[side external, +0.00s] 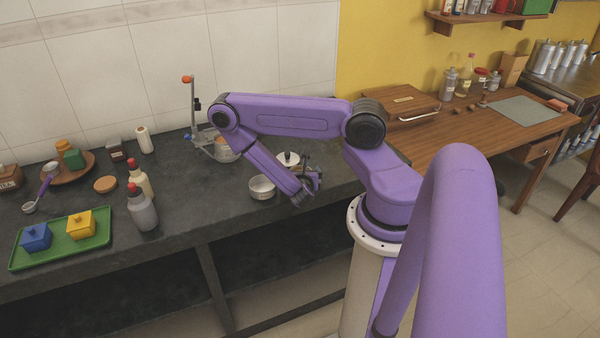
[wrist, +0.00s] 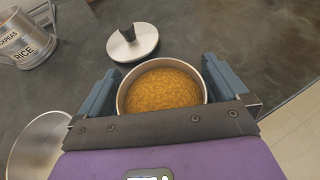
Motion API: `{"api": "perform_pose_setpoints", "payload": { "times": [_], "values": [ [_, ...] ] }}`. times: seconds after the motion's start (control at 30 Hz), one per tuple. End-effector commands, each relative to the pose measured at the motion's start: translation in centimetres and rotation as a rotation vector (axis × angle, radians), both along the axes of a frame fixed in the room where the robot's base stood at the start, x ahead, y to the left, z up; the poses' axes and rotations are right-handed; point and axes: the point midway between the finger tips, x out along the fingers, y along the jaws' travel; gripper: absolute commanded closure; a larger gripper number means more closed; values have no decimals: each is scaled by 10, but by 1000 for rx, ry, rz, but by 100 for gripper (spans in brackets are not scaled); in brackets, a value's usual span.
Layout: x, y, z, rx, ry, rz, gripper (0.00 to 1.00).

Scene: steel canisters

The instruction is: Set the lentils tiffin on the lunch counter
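An open round steel tiffin (wrist: 162,92) filled with orange-yellow food that looks like lentils sits between the two fingers of my gripper (wrist: 160,72) in the wrist view. A finger lies close against each side of its rim, but whether they press on it is unclear. In the side view my gripper (side external: 308,184) is low, over the right part of the dark counter (side external: 190,240), near its front edge. The tiffin cannot be made out there. No label shows on it.
A pale bowl (side external: 262,188) sits just left of my gripper. A knobbed steel lid (wrist: 132,44) lies behind it. A carrier frame (side external: 194,110) with steel tins labelled rice and chickpeas (wrist: 24,36) stands farther back. Bottles (side external: 142,208) and a green tray (side external: 62,248) are left.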

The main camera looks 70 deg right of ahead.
Motion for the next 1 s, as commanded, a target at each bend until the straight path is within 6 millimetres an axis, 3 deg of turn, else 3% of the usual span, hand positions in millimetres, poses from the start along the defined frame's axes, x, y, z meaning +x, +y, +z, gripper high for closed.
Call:
{"api": "perform_pose_setpoints", "payload": {
  "times": [0.2, 0.7, 1.0],
  "values": [
    [0, 0, 4, 0, 0, 0, 0],
    [-20, 52, 26, -2, 4, 8, 0],
    [-24, 63, 33, -7, -1, 3, 0]
  ]
}}
